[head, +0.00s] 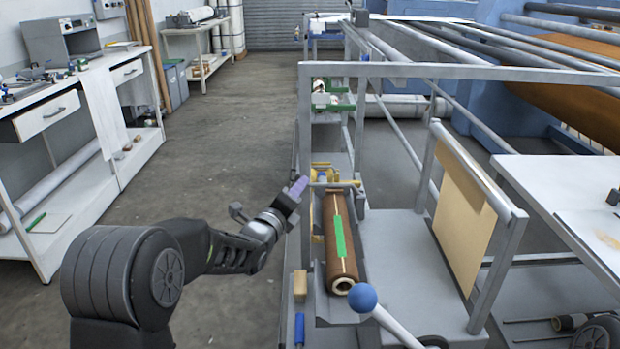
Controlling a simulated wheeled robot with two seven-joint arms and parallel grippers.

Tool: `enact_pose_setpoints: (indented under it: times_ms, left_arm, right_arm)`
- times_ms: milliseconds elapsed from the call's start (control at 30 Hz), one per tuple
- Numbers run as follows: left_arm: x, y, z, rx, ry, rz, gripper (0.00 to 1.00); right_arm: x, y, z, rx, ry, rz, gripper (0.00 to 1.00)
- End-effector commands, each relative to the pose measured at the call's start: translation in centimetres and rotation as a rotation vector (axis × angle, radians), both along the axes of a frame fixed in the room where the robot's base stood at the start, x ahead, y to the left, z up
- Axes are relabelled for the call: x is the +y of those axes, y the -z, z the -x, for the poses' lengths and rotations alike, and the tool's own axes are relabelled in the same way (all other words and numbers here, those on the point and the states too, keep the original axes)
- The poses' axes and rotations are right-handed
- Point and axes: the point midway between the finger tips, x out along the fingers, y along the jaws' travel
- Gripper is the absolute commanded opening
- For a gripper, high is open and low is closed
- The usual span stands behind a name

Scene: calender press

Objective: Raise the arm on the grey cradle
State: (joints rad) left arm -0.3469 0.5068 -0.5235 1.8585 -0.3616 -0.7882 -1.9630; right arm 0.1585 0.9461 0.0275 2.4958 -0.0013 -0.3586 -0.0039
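The grey cradle (375,212) holds a brown roll (323,240) with a green strip (340,238) along its top. A light grey lever arm (397,328) with a blue ball knob (363,298) stands at the near end of the roll, slanting down to the right; where it joins the frame is out of view. My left gripper (297,187) is left of the cradle, beside the far half of the roll and apart from the knob. A purple part shows at its tip; whether its fingers are open is unclear. My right gripper is not in view.
A wooden block (300,285) and a blue handle (299,329) sit on the frame left of the roll. An upright frame with a tan board (462,215) stands to the right. A white workbench (75,92) lines the left wall, with clear floor (215,150) between.

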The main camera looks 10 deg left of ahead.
Motion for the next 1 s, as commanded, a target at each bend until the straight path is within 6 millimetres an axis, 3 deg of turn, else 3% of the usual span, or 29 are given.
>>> enact_pose_setpoints:
  times_ms: [267,700,1000]
  left_arm:
    - [-0.1,0.2,-1.1,0.005,0.0,0.0,0.33]
    - [-1.0,0.2,-7.0,0.004,0.0,0.001,0.33]
    - [-1.1,0.2,-7.7,0.004,0.0,0.003,0.33]
  right_arm:
    - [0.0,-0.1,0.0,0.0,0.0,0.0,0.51]
    - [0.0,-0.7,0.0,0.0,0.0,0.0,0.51]
    - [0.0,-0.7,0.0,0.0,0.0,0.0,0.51]
